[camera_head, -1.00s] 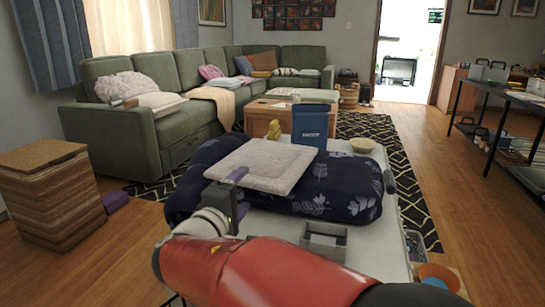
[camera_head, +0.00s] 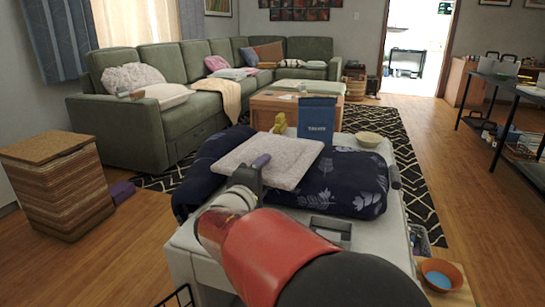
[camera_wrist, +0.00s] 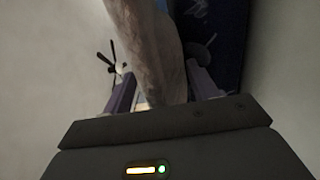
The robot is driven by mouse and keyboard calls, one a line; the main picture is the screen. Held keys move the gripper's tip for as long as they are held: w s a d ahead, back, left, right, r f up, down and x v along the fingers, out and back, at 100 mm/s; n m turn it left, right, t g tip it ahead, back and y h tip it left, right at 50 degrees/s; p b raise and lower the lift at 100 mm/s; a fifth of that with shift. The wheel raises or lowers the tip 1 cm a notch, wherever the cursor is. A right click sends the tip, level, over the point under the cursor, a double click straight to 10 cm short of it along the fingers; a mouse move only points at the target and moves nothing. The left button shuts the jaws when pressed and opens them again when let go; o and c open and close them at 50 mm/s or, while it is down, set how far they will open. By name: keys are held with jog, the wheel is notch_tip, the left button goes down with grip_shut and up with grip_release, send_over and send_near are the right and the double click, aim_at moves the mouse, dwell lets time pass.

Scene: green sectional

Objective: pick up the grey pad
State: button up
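The grey pad (camera_head: 268,160) is a pale, flat, square cushion, roughly level over the dark navy patterned cushion (camera_head: 335,185) on the white table. My gripper (camera_head: 250,172) is at the pad's near left edge. In the wrist view the pad (camera_wrist: 155,50) runs edge-on between the two fingers of my gripper (camera_wrist: 160,75), which press close on both its faces. The gripper is shut on it. I cannot tell whether the pad's underside touches the navy cushion.
On the white table (camera_head: 185,240) are a blue box (camera_head: 317,118), a yellow figure (camera_head: 280,123), a pale bowl (camera_head: 368,139) and a grey open box (camera_head: 330,230). An orange bowl (camera_head: 441,274) is lower right.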

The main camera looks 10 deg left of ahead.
jog(key=c, duration=0.5)
jog(key=shift+r, duration=0.15)
notch_tip(320, 180, up, 20)
jog(key=shift+f+p, duration=0.1)
jog(key=shift+p, duration=0.7)
jog(key=shift+f, duration=0.1)
